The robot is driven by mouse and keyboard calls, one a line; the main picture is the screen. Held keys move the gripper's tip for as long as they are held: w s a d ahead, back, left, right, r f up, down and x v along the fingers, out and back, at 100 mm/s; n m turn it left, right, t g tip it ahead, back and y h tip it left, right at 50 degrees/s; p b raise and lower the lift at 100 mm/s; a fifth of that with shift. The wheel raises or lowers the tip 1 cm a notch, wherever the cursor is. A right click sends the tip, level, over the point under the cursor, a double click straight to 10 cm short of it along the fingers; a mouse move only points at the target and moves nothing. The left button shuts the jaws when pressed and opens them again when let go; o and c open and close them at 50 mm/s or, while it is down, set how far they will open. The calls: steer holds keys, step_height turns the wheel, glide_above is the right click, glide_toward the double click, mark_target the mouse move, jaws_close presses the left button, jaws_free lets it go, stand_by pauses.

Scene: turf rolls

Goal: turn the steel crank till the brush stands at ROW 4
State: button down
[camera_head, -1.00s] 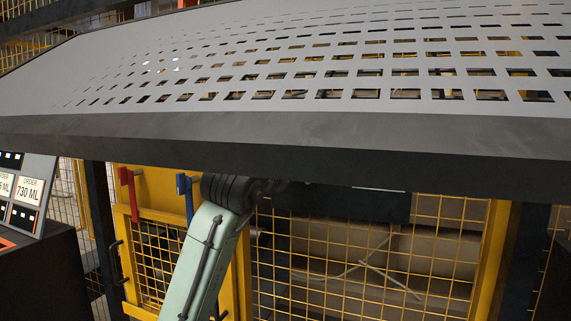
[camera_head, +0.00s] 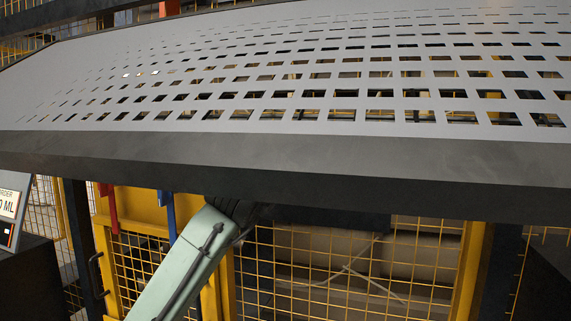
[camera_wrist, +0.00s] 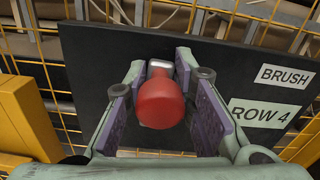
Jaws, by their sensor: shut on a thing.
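In the wrist view, my gripper (camera_wrist: 163,75) is shut on the red knob (camera_wrist: 160,103) of the crank, with a purple-padded finger on either side of it. A small piece of bright steel (camera_wrist: 160,65) shows just past the knob. The rest of the crank is hidden. Behind it is a dark board with a white label reading BRUSH (camera_wrist: 287,76) and a larger one reading ROW 4 (camera_wrist: 265,114). I cannot make out the brush itself. In the head view my gripper is hidden under the large grey perforated panel (camera_head: 60,85).
The panel's thick dark front edge (camera_head: 300,170) hangs over my arm. Yellow mesh fencing (camera_head: 300,270) stands behind. A red bar (camera_head: 108,208) and a blue bar (camera_head: 167,213) hang left of my arm. A dark stand with an order card (camera_head: 8,203) is at far left.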

steer(key=shift+d+f+m, duration=0.2)
steer(key=shift+d+m, duration=0.05)
steer(key=shift+m, duration=0.05)
steer(key=c, duration=1.6)
jaws_free()
steer(key=shift+r, duration=0.1)
steer(key=shift+s+a, duration=0.15)
steer(key=shift+s, duration=0.3)
steer(key=v, duration=1.1)
